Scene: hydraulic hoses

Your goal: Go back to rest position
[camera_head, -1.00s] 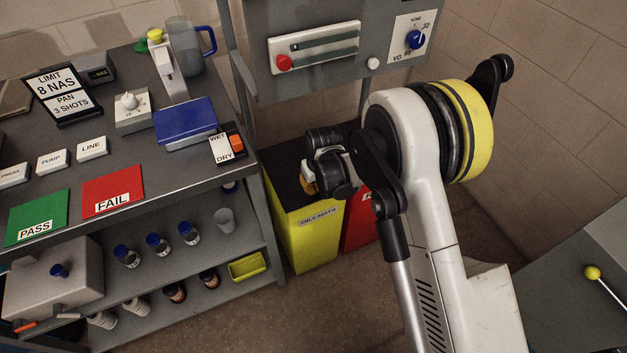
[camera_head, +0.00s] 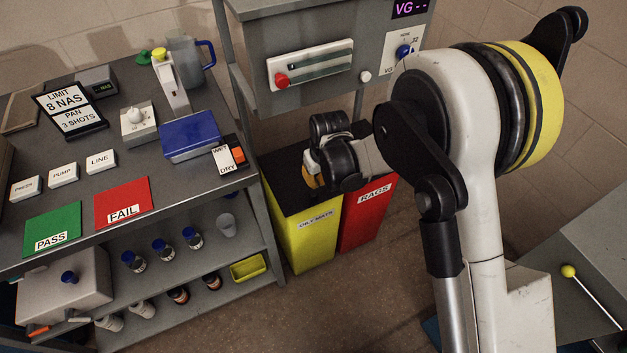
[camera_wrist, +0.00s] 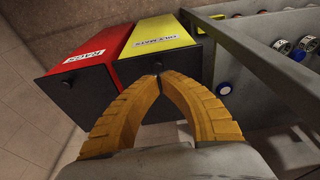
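My gripper (camera_head: 312,172) hangs in front of the bins in the head view, mostly hidden behind my own wrist. In the wrist view the two orange ribbed fingers of my gripper (camera_wrist: 158,78) meet at their tips. Nothing shows between them. The yellow bin (camera_head: 310,252), labelled for oily mats, stands beyond the gripper and beside the red RAGS bin (camera_head: 362,222). Both also show in the wrist view, the yellow bin (camera_wrist: 165,28) just ahead of the fingertips and the red bin (camera_wrist: 125,38) to its left. A gap to the bins cannot be judged exactly.
The grey bench (camera_head: 95,215) stands left with a green PASS mat (camera_head: 52,222), a red FAIL mat (camera_head: 122,195) and a blue-lidded box (camera_head: 190,135). A grey test cabinet (camera_head: 320,30) rises behind the bins. A grey surface (camera_head: 585,265) with a yellow-knobbed lever is at right.

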